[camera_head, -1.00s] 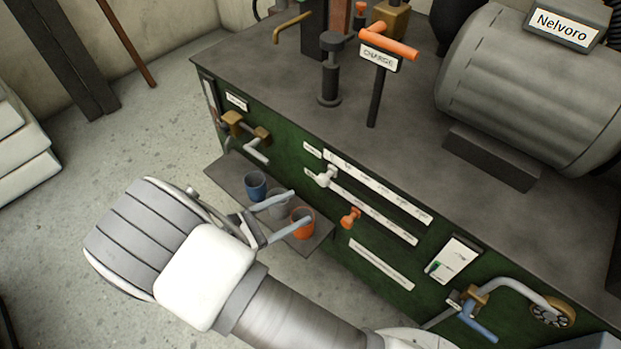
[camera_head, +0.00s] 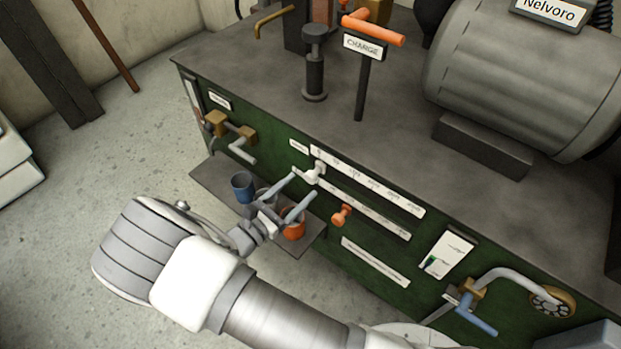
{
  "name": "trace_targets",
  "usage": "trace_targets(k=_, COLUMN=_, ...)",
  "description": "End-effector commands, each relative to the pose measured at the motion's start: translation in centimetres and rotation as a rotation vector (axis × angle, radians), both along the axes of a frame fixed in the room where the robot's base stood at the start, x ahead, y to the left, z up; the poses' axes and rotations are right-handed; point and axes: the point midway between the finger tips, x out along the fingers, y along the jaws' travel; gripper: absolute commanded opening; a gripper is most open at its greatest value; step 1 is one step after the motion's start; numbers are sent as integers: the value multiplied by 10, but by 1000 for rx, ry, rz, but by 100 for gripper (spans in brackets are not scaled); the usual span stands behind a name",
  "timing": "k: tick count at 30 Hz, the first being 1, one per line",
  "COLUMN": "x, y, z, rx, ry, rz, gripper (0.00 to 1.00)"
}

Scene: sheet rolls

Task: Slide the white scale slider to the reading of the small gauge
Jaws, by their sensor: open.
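The white scale slider (camera_head: 315,172) sits near the left end of a slot between white scale strips (camera_head: 368,182) on the green front panel. The printed numbers are too small to read. My gripper (camera_head: 303,184) is open and empty, its two grey fingers pointing up toward the slider, just below and left of it in the picture. I cannot tell whether a finger touches it. A white plate (camera_head: 447,254) with a green mark, right on the panel, may be the small gauge; its reading is not legible.
An orange knob (camera_head: 341,215) sticks out right of my gripper. Below my fingers, a shelf (camera_head: 215,185) holds a blue cup (camera_head: 243,187) and an orange cup (camera_head: 293,224). A brass tap (camera_head: 230,130) is left; a blue-handled valve (camera_head: 475,312) is right.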

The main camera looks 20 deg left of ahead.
Motion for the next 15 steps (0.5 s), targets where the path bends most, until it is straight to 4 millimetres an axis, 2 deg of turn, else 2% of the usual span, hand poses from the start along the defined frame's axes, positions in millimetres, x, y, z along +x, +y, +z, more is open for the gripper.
trace_targets(k=1, x=10, y=-4, z=-1, rx=0, ry=-2, rz=-3, gripper=71)
trace_targets(k=6, x=35, y=-12, z=-1, rx=1, ry=-1, rz=-3, gripper=71)
trace_targets(k=15, x=49, y=-17, z=0, rx=1, ry=1, rz=-1, gripper=71)
